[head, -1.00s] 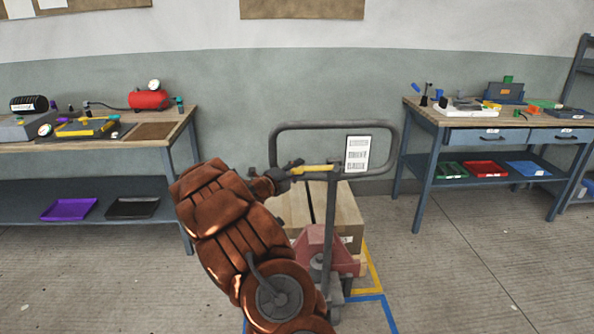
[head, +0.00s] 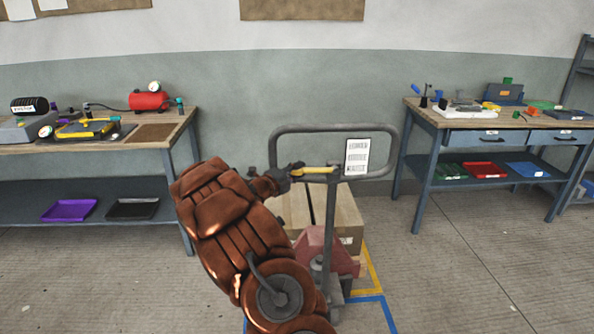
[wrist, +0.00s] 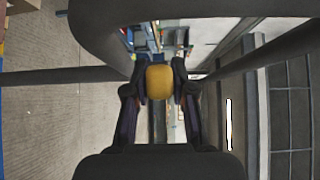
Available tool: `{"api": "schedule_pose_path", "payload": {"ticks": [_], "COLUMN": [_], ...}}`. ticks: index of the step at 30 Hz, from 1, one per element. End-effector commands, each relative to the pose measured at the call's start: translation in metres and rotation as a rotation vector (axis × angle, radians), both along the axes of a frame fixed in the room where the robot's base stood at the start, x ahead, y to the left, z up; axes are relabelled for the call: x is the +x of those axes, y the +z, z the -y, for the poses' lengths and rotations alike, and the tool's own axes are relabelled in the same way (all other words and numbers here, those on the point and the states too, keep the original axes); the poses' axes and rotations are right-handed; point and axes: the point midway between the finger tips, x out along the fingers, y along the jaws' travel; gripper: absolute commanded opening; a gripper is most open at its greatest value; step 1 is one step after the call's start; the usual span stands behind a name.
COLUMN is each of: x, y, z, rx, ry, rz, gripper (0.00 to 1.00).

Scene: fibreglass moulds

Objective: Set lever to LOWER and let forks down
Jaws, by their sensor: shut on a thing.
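The yellow lever (head: 318,170) sits at the top of the pallet truck's mast, inside its dark loop handle (head: 335,126). My gripper (head: 292,172) is at the lever's left end. In the wrist view my gripper (wrist: 159,82) has its two fingers closed on the rounded yellow lever end (wrist: 159,81). The red pallet truck body (head: 312,246) stands behind the mast, with a cardboard box (head: 345,218) on the load side. The forks are hidden under the load and behind my arm, so their height cannot be told.
Yellow and blue floor lines (head: 375,302) run around the truck. A workbench (head: 165,143) with a red tank stands at left, and another workbench (head: 428,118) with drawers stands at right. A white label card (head: 357,157) hangs on the loop handle. The floor at right is clear.

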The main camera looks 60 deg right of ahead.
Motion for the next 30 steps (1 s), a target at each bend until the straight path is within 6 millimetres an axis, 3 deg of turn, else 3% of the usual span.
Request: {"api": "schedule_pose_path", "payload": {"ticks": [1,15,30], "x": [-0.001,-0.006,-0.012], "y": [0.009,0.043,0.055], "z": [0.0,0.005,0.009], "rx": [0.011,0.167,0.281], "ry": [-0.002,-0.003,-0.001], "rz": [0.014,0.215,0.351], "gripper": [0.0,0.0,0.0]}}
